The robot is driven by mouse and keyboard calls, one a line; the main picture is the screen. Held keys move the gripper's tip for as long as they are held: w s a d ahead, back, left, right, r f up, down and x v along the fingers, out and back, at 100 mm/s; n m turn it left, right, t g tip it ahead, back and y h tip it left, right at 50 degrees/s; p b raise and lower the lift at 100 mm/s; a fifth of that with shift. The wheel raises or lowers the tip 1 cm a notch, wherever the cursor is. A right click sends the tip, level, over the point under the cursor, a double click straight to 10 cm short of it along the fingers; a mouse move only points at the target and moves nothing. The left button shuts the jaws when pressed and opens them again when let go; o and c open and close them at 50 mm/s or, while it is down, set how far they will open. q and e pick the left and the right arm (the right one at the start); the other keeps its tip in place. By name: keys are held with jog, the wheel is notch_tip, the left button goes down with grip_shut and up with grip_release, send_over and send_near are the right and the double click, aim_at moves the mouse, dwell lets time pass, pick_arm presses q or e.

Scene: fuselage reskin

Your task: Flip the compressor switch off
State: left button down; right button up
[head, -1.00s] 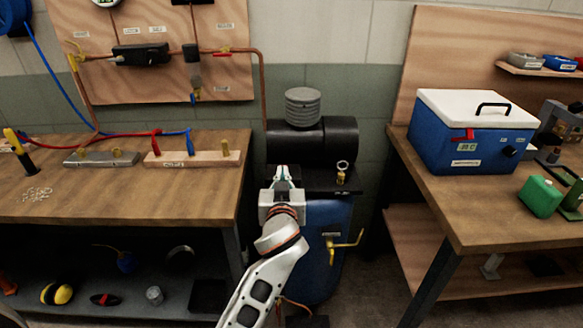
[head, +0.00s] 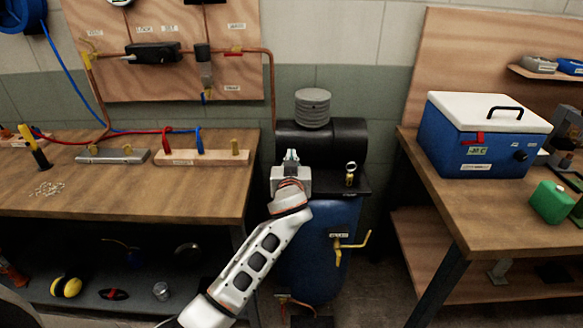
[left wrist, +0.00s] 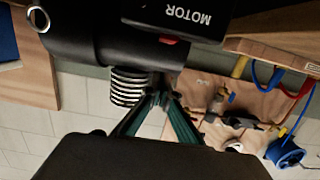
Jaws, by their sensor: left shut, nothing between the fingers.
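The compressor has a blue tank (head: 322,255), a black motor housing (head: 340,140) and a grey finned cylinder (head: 312,108). In the left wrist view the picture is turned over, and the black housing (left wrist: 80,45) carries a MOTOR label (left wrist: 187,16). A small red part, possibly the switch (left wrist: 168,40), shows beside that label; I cannot tell its position. My left gripper (head: 291,156) is shut and empty, in front of the motor housing's left part. Its fingertips (left wrist: 160,98) show near the finned cylinder (left wrist: 130,86). My right gripper is not in view.
A wooden workbench (head: 110,190) stands left of the compressor, with hoses on it. A right-hand bench (head: 470,205) holds a blue cooler (head: 475,140). A small gauge (head: 350,172) and yellow valve handle (head: 352,243) sit on the compressor's right side.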

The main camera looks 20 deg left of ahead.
pick_arm(q)
notch_tip(320, 180, down, 4)
jog(key=shift+w, duration=0.15)
dwell(0.4)
jog(key=shift+r+p, duration=0.1)
jog(key=shift+p, duration=0.2)
jog(key=shift+g, duration=0.3)
jog(key=shift+f, duration=0.2)
jog(key=shift+w+a, duration=0.1)
